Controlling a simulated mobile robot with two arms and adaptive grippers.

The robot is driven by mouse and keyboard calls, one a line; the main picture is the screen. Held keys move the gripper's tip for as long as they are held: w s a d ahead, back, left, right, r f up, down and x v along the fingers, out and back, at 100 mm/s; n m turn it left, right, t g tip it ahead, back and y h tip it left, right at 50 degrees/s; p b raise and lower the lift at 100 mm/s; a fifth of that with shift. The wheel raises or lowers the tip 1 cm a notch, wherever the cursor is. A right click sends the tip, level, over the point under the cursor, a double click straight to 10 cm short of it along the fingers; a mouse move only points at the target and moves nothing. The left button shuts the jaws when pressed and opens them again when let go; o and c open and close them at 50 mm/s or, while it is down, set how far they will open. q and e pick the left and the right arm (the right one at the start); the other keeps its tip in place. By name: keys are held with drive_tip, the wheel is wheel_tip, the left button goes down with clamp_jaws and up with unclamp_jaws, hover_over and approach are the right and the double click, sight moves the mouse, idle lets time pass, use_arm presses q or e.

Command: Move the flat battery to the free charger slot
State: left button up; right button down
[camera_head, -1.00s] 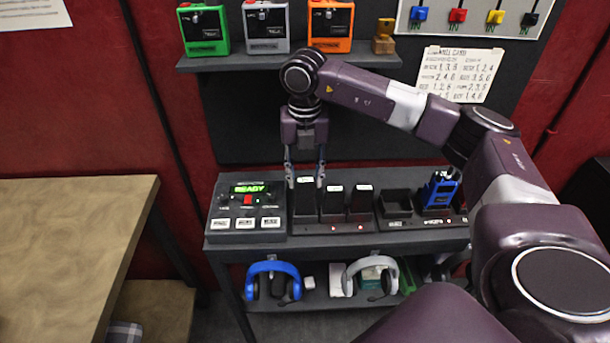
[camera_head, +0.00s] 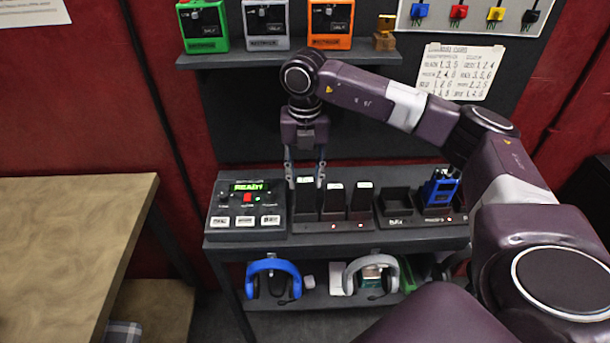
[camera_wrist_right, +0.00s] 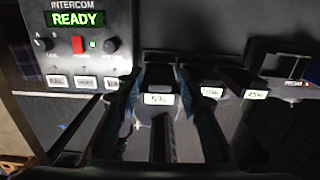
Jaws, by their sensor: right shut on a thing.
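The right gripper (camera_head: 305,185) points down and is shut around the leftmost dark battery (camera_head: 305,205), one finger on each side. In the right wrist view this battery (camera_wrist_right: 158,85) has a lit label that seems to read 5%. It stands upright over the charger's left part; I cannot tell whether its foot is seated or raised. Two more upright batteries, the middle one (camera_head: 333,200) and the right one (camera_head: 361,200), stand in the charger base (camera_head: 345,227) with red lights below. An empty dark cradle (camera_head: 397,203) is to their right. The left gripper is out of view.
The intercom box (camera_head: 247,205) with a READY display is close on the left. A blue radio (camera_head: 439,190) stands in a cradle on the right. Headsets lie on the shelf below (camera_head: 320,302). A wooden table (camera_head: 70,235) is at left.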

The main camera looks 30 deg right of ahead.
drive_tip(key=shift+f+b, duration=0.75)
drive_tip(key=shift+f, duration=0.35)
drive_tip(key=c, duration=1.3)
unclamp_jaws()
drive_tip(key=shift+o, duration=0.2)
drive_tip(key=shift+r, duration=0.1)
wheel_tip(320, 180, up, 7)
drive_tip(key=shift+r, duration=0.2)
